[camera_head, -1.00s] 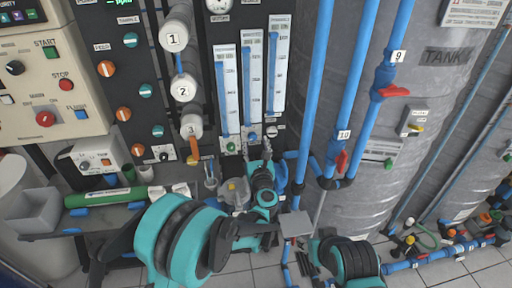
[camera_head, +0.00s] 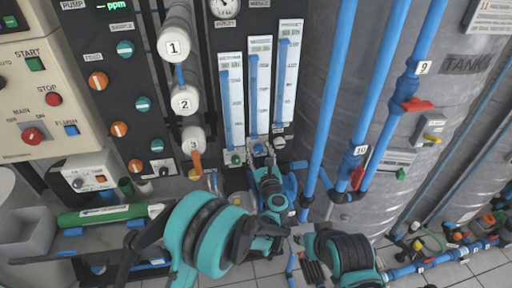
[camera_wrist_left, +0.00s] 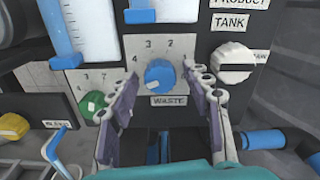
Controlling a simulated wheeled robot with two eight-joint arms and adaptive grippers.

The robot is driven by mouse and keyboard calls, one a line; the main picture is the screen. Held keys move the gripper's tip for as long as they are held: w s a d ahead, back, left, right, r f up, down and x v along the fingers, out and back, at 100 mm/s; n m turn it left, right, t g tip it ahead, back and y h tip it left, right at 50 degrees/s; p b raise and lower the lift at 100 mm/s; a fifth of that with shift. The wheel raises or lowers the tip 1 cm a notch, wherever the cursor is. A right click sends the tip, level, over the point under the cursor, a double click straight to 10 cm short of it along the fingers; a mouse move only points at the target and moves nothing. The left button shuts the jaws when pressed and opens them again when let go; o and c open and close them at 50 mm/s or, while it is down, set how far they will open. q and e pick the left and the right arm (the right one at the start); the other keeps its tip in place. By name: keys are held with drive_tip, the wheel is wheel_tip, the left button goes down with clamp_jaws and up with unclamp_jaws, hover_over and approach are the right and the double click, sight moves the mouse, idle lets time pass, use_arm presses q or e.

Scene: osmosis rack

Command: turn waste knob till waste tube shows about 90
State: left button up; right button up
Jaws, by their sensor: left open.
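The blue waste knob (camera_wrist_left: 160,76) sits above its WASTE label in the left wrist view. My left gripper (camera_wrist_left: 161,88) is open, with one finger on each side of the knob; I cannot tell whether either touches it. In the head view the left gripper (camera_head: 263,158) is at the foot of the flow tubes, and the knob (camera_head: 258,149) is partly hidden by it. The waste tube (camera_head: 260,95) is the middle of three, with a blue column rising high in it. Its scale is too small to read. My right gripper cannot be made out.
A green knob (camera_wrist_left: 92,106) is close to the left finger, and a white knob (camera_wrist_left: 233,62) is to the right, in the left wrist view. Blue pipes (camera_head: 345,95) and a grey tank (camera_head: 400,150) stand right of the panel.

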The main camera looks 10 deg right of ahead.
use_arm(q)
drive_tip(key=shift+s+d+r, duration=0.1)
drive_tip(key=shift+s, duration=0.1)
clamp_jaws()
drive_tip(key=shift+m, duration=0.4)
drive_tip(key=m+b, duration=0.1)
drive_tip(key=m, duration=0.2)
drive_tip(key=m+b, duration=0.1)
drive_tip(key=m, duration=0.4)
idle(0.4)
drive_tip(key=shift+w, duration=0.1)
